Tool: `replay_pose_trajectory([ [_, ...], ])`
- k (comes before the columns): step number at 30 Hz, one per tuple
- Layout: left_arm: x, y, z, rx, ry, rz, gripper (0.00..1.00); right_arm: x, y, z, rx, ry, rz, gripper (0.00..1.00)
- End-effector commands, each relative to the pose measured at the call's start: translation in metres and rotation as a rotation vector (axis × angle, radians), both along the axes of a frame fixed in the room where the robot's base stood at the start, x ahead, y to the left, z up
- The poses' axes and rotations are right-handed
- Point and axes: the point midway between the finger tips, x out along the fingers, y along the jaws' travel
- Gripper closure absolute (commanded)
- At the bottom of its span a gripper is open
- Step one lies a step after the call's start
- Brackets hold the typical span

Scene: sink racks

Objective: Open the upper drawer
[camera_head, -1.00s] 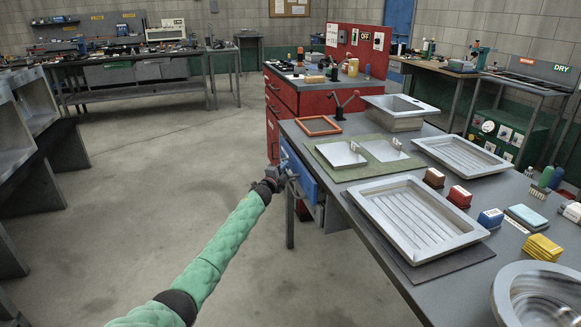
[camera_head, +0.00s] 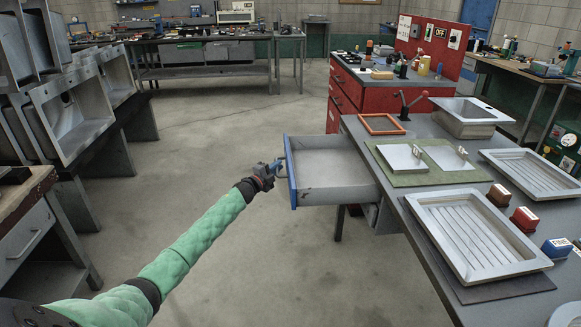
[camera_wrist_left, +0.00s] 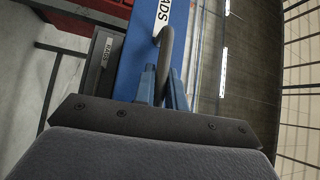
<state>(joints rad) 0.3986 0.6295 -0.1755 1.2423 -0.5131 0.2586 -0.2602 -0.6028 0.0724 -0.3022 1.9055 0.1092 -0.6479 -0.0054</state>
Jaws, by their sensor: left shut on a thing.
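The upper drawer (camera_head: 330,168) has a blue front and a grey metal tray. It stands well out from the left side of the workbench, and its inside looks empty. My left gripper (camera_head: 277,167) is at the outer face of the blue front. In the left wrist view the blue fingers (camera_wrist_left: 160,88) are shut on the drawer's curved grey handle (camera_wrist_left: 165,48). The blue front (camera_wrist_left: 140,55) there carries a white label with partly visible lettering. A lower grey front with a label (camera_wrist_left: 103,60) shows beside it. My right gripper is not in view.
The workbench top (camera_head: 425,215) holds a green mat (camera_head: 380,155), an orange frame (camera_head: 381,124), metal trays (camera_head: 478,235) and small boxes (camera_head: 524,219). A red cabinet (camera_head: 350,95) stands behind. Racks with sinks (camera_head: 75,115) stand at left. The floor left of the drawer is clear.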

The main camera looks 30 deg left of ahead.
Motion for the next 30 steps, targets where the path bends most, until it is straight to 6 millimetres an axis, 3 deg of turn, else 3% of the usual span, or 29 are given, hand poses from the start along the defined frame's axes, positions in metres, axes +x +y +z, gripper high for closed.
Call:
replay_pose_trajectory([
  [16,-0.007,0.0093,-0.0017,-0.001,0.001,-0.001,1.0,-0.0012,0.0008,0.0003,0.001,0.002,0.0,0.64],
  [17,-0.007,0.0094,-0.0017,-0.001,0.001,-0.001,0.81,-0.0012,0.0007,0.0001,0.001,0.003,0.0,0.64],
  [19,-0.0069,0.0094,-0.0016,-0.001,0.001,0.0,0.68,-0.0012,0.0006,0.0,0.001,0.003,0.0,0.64],
  [30,-0.0088,0.0102,-0.0013,0.0,0.001,0.0,0.66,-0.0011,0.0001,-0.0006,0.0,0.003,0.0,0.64],
])
